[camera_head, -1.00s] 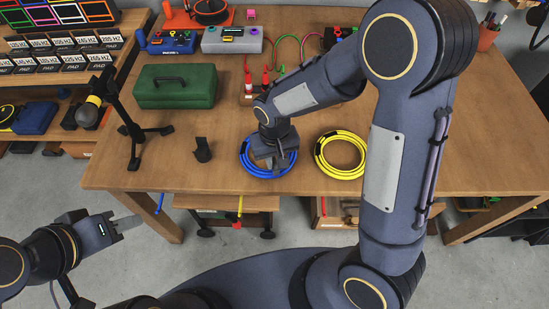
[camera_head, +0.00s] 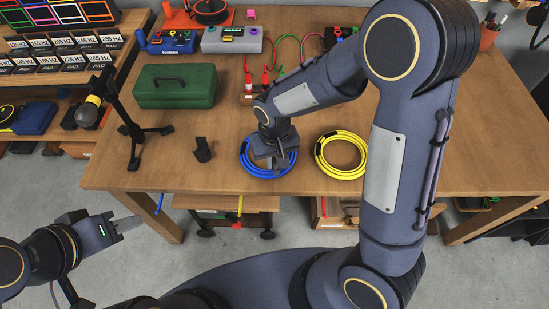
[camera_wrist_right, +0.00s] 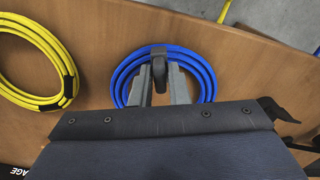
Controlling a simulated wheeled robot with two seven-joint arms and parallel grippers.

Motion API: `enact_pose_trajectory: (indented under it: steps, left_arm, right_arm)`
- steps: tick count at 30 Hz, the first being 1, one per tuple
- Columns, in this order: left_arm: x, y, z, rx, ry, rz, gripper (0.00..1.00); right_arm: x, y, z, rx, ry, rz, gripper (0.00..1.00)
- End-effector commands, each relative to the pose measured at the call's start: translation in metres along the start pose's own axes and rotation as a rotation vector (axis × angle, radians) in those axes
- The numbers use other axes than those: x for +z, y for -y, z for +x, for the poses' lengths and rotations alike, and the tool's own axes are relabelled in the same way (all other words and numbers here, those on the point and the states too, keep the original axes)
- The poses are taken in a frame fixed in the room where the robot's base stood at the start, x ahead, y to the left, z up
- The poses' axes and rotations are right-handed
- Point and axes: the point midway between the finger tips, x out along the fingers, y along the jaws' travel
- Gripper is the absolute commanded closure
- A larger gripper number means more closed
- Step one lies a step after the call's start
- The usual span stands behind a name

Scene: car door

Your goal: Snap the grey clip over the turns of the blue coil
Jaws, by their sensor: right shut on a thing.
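The blue coil (camera_head: 246,165) lies flat on the table near its front edge; it also shows in the right wrist view (camera_wrist_right: 207,75). My right gripper (camera_head: 281,162) is over the coil, fingers pointing down. In the right wrist view its fingers (camera_wrist_right: 160,85) are shut on the dark grey clip (camera_wrist_right: 158,70). The clip's upper part lies at the coil's turns on the table-edge side. I cannot tell whether it wraps them fully. My left gripper (camera_head: 124,224) is off the table at lower left, away from the coil; its finger gap is not clear.
A yellow coil (camera_head: 320,165) lies right of the blue one. A small dark holder (camera_head: 203,150), a black stand (camera_head: 136,140) and a green box (camera_head: 176,86) are to the left. Cones (camera_head: 265,85) and wires stand behind. Bare table lies between the holder and blue coil.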

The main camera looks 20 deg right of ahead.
Motion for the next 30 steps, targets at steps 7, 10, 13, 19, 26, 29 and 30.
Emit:
enact_pose_trajectory:
  steps: [7,10,13,19,26,29,30]
  left_arm:
    - [0.0,0.0,0.001,0.0,0.0,0.0,0.64]
    - [0.001,0.001,0.001,0.0,0.0,0.0,0.64]
    - [0.001,0.001,0.002,0.0,0.0,0.0,0.64]
    - [0.003,0.002,0.005,0.0,0.0,0.0,0.64]
    - [0.004,0.004,0.009,0.0,0.0,0.0,0.64]
    - [0.005,0.005,0.01,0.0,0.0,0.0,0.64]
    - [0.005,0.005,0.011,0.0,0.0,0.0,0.64]
  right_arm:
    - [0.0,0.0,0.0,0.0,0.0,0.0,1.0]
    - [0.0,0.0,0.001,0.0,0.0,0.0,1.0]
    - [0.0,0.0,0.002,0.0,0.0,0.0,1.0]
    - [0.0,0.0,0.006,0.0,0.0,0.0,1.0]
    - [0.0,0.0,0.011,0.0,0.0,0.0,1.0]
    - [0.0,0.0,0.013,0.0,0.0,0.0,1.0]
    - [0.0,0.0,0.014,0.0,0.0,0.0,1.0]
